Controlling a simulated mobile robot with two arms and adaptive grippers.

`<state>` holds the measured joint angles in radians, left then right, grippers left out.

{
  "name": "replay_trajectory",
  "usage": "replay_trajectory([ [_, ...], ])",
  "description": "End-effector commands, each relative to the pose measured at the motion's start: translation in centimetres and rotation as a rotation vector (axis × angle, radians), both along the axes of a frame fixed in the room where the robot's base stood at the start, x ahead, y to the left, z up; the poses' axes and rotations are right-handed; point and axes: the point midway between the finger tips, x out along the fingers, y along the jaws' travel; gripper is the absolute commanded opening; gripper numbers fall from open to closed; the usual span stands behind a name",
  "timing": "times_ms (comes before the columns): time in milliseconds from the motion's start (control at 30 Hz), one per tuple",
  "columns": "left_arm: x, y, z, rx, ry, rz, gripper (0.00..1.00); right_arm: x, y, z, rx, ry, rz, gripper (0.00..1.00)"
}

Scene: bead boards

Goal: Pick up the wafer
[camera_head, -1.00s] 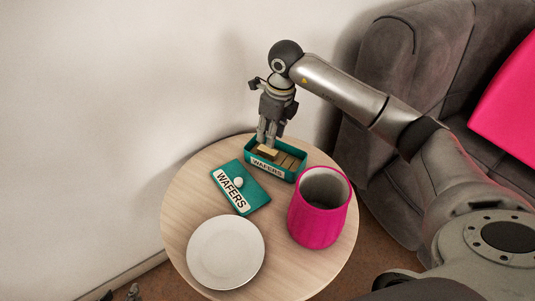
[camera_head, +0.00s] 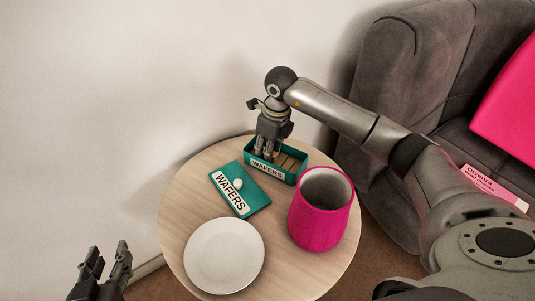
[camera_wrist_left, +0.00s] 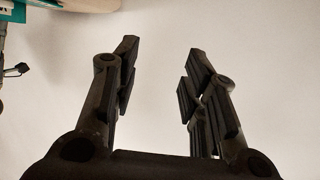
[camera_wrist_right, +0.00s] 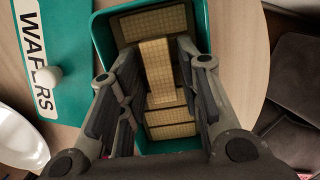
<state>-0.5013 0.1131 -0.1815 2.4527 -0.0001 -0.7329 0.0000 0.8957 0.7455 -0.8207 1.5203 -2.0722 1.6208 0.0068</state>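The teal wafer box (camera_head: 291,179) stands open at the back of the round table and holds several tan wafers. In the right wrist view, one wafer (camera_wrist_right: 158,75) lies across the top of the others. My right gripper (camera_head: 265,155) points down into the box. Its two fingers are on either side of that wafer, with a narrow gap showing, so it looks open. In the head view the fingers partly hide the wafers. My left gripper (camera_head: 107,257) is open and empty at the lower left, away from the table; its spread fingers show in the left wrist view (camera_wrist_left: 160,65).
The teal lid (camera_head: 253,194) with a white knob lies left of the box. A white plate (camera_head: 224,256) is at the front left of the table (camera_head: 178,215). A pink pot (camera_head: 318,225) stands close in front of the box. A grey sofa (camera_head: 425,60) is behind.

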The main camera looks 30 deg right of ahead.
Motion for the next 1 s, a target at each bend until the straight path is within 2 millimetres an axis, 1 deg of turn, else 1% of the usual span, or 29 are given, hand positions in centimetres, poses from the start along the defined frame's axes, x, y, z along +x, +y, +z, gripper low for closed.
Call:
replay_trajectory([
  [67, 0.0, 0.0, 0.0, 0.000, 0.001, 0.000, 0.40, 0.0, 0.0, 0.0, 0.000, 0.000, 0.000, 0.32],
  [200, 0.0, 0.0, 0.0, 0.000, 0.001, 0.000, 0.40, 0.0, 0.0, 0.0, 0.000, 0.000, 0.000, 0.15],
  [233, 0.0, 0.0, 0.0, 0.000, 0.002, 0.000, 0.40, 0.0, 0.0, 0.0, 0.000, 0.000, 0.000, 0.13],
  [567, 0.0, 0.0, 0.0, 0.000, 0.002, 0.000, 0.40, 0.0, 0.0, 0.1, 0.000, 0.000, 0.000, 0.13],
  [733, -0.1, 0.0, -0.2, 0.004, 0.019, 0.000, 0.40, 0.0, 0.0, 0.5, 0.001, -0.001, 0.000, 0.13],
  [867, -1.0, 0.5, -1.5, 0.021, 0.092, 0.007, 0.40, 0.0, 0.0, 1.3, 0.001, -0.002, 0.001, 0.13],
  [1000, -2.2, 1.1, -3.0, 0.045, 0.194, 0.014, 0.40, 0.0, 0.0, 2.7, 0.000, -0.001, 0.001, 0.13],
])
